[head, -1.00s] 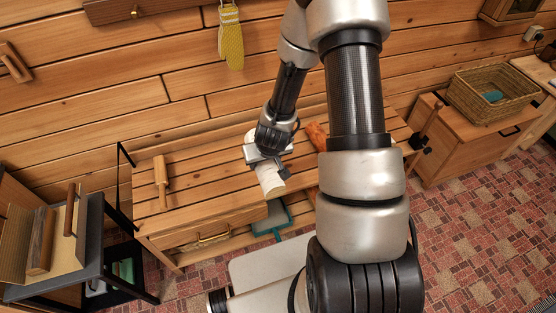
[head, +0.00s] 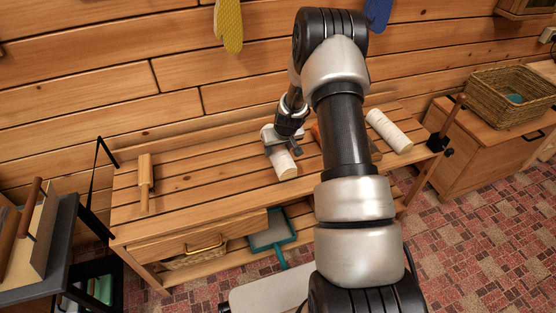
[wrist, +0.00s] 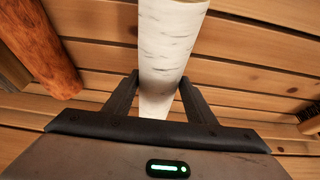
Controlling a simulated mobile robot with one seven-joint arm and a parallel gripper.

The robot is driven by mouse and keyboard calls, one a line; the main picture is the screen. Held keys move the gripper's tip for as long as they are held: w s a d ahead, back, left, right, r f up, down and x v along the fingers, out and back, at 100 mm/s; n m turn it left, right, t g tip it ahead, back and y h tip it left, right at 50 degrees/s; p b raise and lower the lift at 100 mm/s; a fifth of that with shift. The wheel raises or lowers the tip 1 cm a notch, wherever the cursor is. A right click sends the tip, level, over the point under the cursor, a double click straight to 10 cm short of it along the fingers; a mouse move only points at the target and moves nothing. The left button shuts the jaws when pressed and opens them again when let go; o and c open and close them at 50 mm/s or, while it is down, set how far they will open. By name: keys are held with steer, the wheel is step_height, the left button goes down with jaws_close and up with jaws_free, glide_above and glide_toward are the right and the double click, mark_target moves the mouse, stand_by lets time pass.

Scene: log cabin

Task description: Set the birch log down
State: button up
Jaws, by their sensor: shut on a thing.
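The birch log (head: 284,165) is white with a pale cut end, over the slatted wooden bench (head: 215,190). My gripper (head: 279,143) is shut around it from above. In the wrist view the birch log (wrist: 170,45), with dark bark flecks, runs between the two fingers of my gripper (wrist: 160,80). The log looks low over the slats; I cannot tell whether it touches them. A second white birch log (head: 388,130) lies on the bench's right part, beyond my arm.
A reddish-brown log (wrist: 42,45) lies left of the held log in the wrist view. Bare slats lie between. A wicker basket (head: 510,97) stands on a cabinet at right.

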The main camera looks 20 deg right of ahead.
step_height(320, 180, down, 4)
steer(key=shift+w+f+b, duration=0.1)
steer(key=shift+b, duration=0.4)
steer(key=o, duration=1.5)
steer(key=shift+c, duration=0.2)
